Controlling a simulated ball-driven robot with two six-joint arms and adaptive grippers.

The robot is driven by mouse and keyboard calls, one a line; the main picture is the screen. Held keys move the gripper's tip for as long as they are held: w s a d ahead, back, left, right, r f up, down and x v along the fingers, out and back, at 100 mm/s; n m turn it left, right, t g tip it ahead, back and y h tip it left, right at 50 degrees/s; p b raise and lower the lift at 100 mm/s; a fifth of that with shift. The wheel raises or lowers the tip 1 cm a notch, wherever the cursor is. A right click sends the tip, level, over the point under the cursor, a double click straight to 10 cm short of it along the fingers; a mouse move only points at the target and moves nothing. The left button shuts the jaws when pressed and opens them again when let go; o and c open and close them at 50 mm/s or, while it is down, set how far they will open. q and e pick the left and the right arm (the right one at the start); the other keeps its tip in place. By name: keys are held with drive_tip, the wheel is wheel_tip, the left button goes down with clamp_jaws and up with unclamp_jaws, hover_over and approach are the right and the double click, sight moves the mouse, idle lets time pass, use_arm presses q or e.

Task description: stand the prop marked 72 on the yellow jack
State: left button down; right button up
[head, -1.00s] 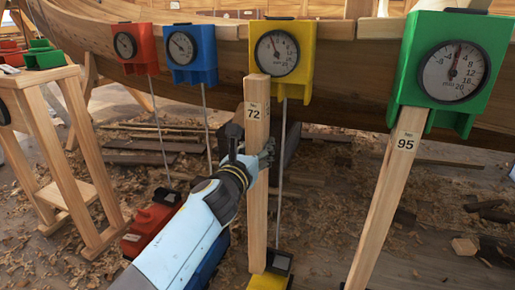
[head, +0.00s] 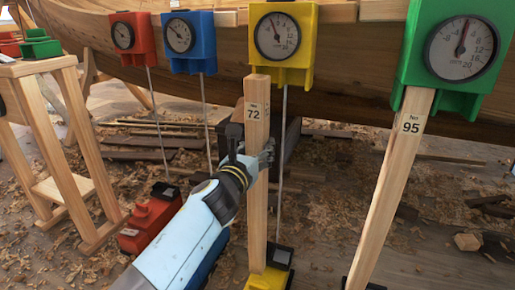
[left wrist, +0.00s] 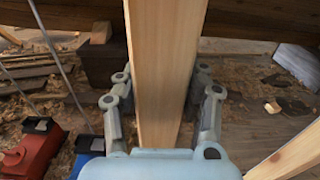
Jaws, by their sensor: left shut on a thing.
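The prop marked 72 (head: 257,180) is a pale wooden post standing about upright in the head view. Its lower end meets the top of the yellow jack (head: 267,279) on the floor; whether it bears fully there I cannot tell. Its top is just below the yellow gauge box (head: 283,50) on the hull. My left gripper (head: 262,155) is shut on the prop around mid-height. In the left wrist view the prop (left wrist: 163,75) runs between the two fingers. My right gripper is not in view.
A prop marked 95 (head: 392,190) leans under the green gauge box (head: 455,45) at the right. A red jack (head: 150,222) stands left of my arm. A wooden stand (head: 75,150) is at far left. Thin rods hang from the gauge boxes. Shavings and boards cover the floor.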

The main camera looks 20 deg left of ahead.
use_arm(q)
drive_tip(key=shift+w+r, duration=0.1)
drive_tip(key=shift+w, duration=0.55)
drive_tip(key=w+b, duration=0.2)
drive_tip(key=w, duration=0.4)
drive_tip(key=shift+w+d, duration=0.15)
drive_tip(key=shift+w, duration=0.15)
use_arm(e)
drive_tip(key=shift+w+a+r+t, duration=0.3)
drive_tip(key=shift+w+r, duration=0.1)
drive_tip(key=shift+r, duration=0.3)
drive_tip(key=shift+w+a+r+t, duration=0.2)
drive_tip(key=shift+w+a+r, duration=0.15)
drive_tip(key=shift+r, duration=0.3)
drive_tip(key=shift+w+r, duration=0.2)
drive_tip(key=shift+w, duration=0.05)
use_arm(q)
drive_tip(key=shift+s, duration=0.1)
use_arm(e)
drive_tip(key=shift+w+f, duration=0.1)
use_arm(q)
drive_tip(key=shift+f+b, duration=0.3)
drive_tip(key=shift+f, duration=0.15)
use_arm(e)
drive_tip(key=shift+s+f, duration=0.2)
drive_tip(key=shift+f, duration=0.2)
